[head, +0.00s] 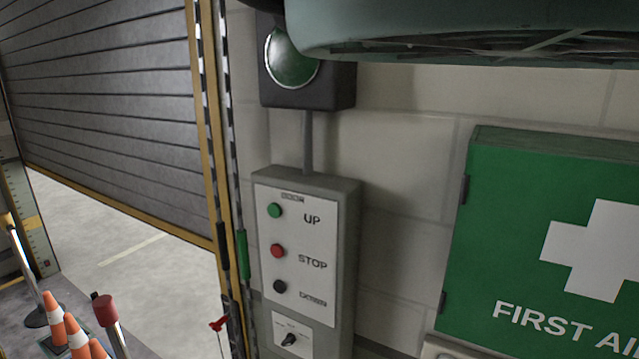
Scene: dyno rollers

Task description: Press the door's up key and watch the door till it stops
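The door control box (306,245) is on the wall in the middle of the head view. It has a green UP key (274,210), a red STOP key (277,250) and a black key (279,287) below. A small rotary switch (288,339) sits at its bottom. The grey slatted roller door (105,110) is at the left, its bottom edge (130,212) above the floor, so it is partly raised. A round green lamp (290,57) is in a black housing above the box; I cannot tell whether it is lit. My gripper is not in view.
A green first aid cabinet (500,230) is on the wall at the right. A teal unit (470,28) overhangs the top right. Orange cones (53,315) and a red-topped post (106,312) stand at the lower left. Bare floor (120,260) shows under the door.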

